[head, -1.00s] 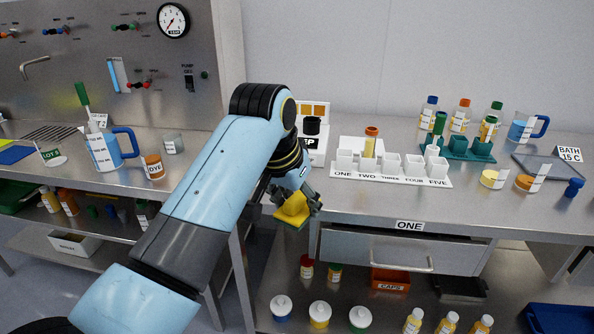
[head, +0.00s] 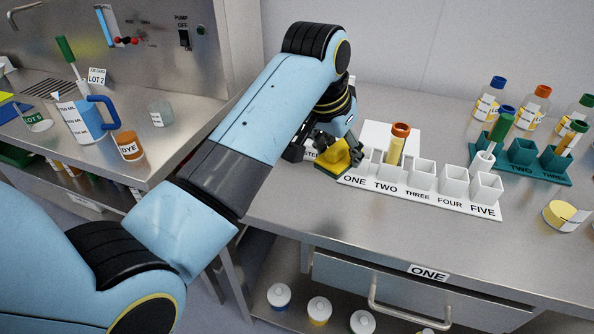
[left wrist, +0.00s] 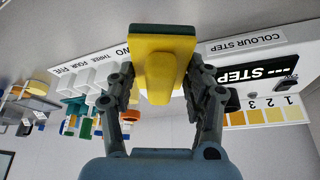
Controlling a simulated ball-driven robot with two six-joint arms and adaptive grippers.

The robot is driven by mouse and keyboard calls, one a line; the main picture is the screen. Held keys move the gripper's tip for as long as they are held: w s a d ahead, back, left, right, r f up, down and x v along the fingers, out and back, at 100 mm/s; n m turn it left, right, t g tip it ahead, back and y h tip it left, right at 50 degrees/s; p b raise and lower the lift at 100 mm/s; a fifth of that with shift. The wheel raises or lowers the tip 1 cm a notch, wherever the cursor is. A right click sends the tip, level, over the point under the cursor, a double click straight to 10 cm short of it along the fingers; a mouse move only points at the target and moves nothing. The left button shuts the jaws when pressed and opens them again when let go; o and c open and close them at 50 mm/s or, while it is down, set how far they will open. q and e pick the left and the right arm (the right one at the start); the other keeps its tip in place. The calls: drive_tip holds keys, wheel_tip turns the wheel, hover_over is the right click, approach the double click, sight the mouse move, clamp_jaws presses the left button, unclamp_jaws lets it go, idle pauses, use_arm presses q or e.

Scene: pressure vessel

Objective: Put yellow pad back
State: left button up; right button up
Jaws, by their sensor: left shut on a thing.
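The yellow pad (head: 332,158) is a yellow block with a raised grip and a thin dark green layer on its far face. My left gripper (head: 338,150) is shut on it, with one finger on each side of the raised grip. In the left wrist view the pad (left wrist: 160,60) fills the space between the fingertips (left wrist: 160,85). In the head view the pad is just left of the white numbered rack (head: 420,192), near slot ONE. I cannot tell whether it touches the worktop. My right gripper is not in view.
An orange-capped tube (head: 397,143) stands in the white rack. A teal rack (head: 525,155) and several capped bottles are at the right. A blue-handled jug (head: 85,120) and a DYE jar (head: 128,146) stand on the left bench. The worktop in front of the white rack is clear.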

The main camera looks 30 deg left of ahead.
use_arm(q)
drive_tip(key=p, duration=0.1)
hover_over(291, 184)
drive_tip(key=d, duration=0.4)
drive_tip(key=f, duration=0.3)
drive_tip(key=shift+s+a+f, duration=0.2)
drive_tip(key=shift+s+f, duration=0.05)
drive_tip(key=shift+s, duration=0.1)
drive_tip(key=a, duration=0.1)
drive_tip(key=a+f, duration=0.1)
drive_tip(key=f, duration=0.1)
drive_tip(key=shift+s+a+p, duration=0.25)
drive_tip(key=shift+a+p, duration=0.15)
drive_tip(key=shift+s+a+f, duration=0.1)
drive_tip(key=shift+a+f, duration=0.35)
drive_tip(key=shift+a, duration=0.05)
wheel_tip(291, 184, down, 4)
drive_tip(key=shift+r, duration=0.25)
drive_tip(key=shift+f, duration=0.2)
drive_tip(key=o, duration=0.6)
drive_tip(key=shift+f, duration=0.15)
drive_tip(key=shift+c, duration=0.2)
drive_tip(key=o, duration=0.5)
drive_tip(key=shift+c, duration=0.2)
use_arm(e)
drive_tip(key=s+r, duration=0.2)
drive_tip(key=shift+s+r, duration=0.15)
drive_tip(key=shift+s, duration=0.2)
